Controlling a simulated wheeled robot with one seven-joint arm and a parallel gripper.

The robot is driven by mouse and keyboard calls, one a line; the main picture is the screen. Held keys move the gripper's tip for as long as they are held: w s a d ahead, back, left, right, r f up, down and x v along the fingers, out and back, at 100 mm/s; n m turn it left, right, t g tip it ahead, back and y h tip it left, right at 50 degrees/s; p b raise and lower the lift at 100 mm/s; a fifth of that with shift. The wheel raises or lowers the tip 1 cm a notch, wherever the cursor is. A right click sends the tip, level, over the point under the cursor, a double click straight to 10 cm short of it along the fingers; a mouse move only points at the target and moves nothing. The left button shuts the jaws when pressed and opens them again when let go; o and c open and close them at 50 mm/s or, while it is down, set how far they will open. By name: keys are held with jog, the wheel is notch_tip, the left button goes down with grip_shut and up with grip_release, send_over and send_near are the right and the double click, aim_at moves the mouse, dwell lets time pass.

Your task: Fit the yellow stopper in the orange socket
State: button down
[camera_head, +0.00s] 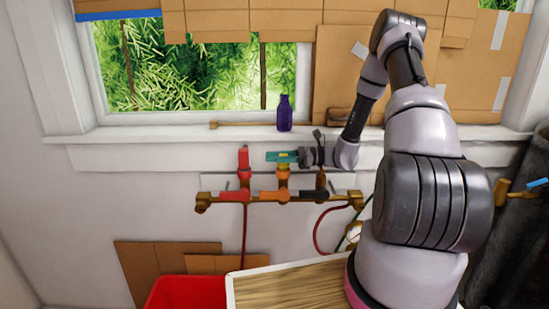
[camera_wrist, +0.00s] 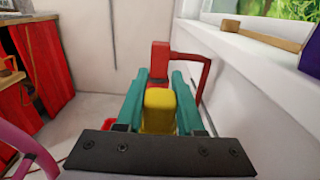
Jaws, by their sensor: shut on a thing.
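My gripper (camera_head: 281,156) has teal fingers and is shut on the yellow stopper (camera_head: 283,154). In the wrist view the yellow stopper (camera_wrist: 159,109) sits between the two teal fingers. The orange socket (camera_head: 283,178) is on the brass pipework, directly below the gripper in the head view. The gripper and stopper line up over it there. The stopper's lower end is hidden by the fingers, so I cannot tell whether it enters the socket. The orange socket is hidden in the wrist view.
A red upright fitting (camera_head: 243,160) stands left of the gripper and shows just beyond the fingertips in the wrist view (camera_wrist: 160,60). A dark fitting (camera_head: 321,180) is to the right. The window sill above holds a purple bottle (camera_head: 285,114). A red bin (camera_head: 180,292) is below.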

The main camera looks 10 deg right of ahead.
jog(key=shift+f, duration=0.6)
dwell(0.3)
jog(key=c, duration=0.8)
grip_release()
jog(key=shift+d, duration=0.1)
jog(key=d, duration=0.3)
jog(key=s+d, duration=0.1)
jog(key=d, duration=0.3)
jog(key=s+d, duration=0.1)
jog(key=d, duration=0.2)
jog(key=shift+s+d, duration=0.1)
jog(key=shift+d, duration=0.2)
